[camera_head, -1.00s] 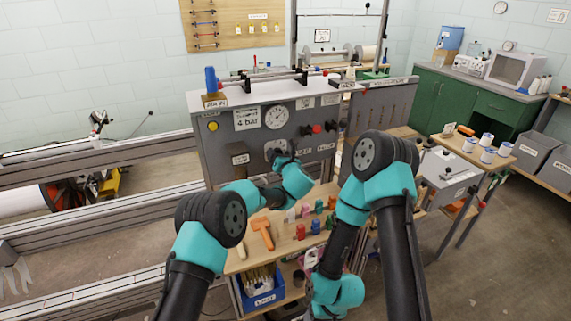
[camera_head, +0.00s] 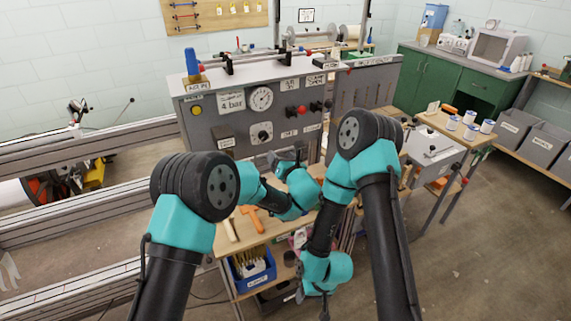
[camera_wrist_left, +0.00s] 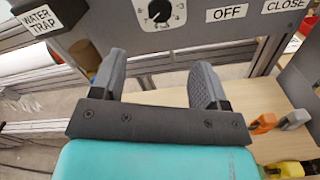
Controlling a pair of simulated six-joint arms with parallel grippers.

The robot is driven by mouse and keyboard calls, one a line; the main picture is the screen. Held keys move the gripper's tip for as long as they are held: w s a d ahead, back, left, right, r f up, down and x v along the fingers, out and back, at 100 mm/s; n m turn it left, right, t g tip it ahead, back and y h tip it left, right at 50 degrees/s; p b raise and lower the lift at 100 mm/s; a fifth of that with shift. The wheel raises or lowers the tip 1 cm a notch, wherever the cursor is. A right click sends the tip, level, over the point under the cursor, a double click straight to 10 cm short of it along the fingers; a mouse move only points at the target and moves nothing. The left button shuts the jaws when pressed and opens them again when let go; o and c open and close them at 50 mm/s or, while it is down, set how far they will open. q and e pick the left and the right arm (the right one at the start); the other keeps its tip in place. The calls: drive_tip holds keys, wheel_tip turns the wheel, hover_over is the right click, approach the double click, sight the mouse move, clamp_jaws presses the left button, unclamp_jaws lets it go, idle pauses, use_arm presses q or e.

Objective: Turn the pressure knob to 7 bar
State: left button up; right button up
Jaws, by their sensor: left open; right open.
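The pressure knob (camera_head: 262,134) is a black round knob on a white numbered dial, on the grey panel below the round gauge (camera_head: 261,99). In the left wrist view the knob (camera_wrist_left: 159,11) is cut by the top edge; its exact setting is too small to read surely. My left gripper (camera_head: 285,158) is below and right of the knob in the head view. In the left wrist view its fingers (camera_wrist_left: 161,76) are apart, with nothing between them, below the dial. My right gripper (camera_head: 312,292) hangs low by the bench's lower shelf, away from the panel.
A wooden bench (camera_head: 232,244) with an orange-handled tool stands below. A blue bin (camera_head: 254,271) sits on its lower shelf.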

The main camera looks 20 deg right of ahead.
use_arm(q)
drive_tip(key=shift+s+d, duration=0.15)
drive_tip(key=shift+s, duration=1.55)
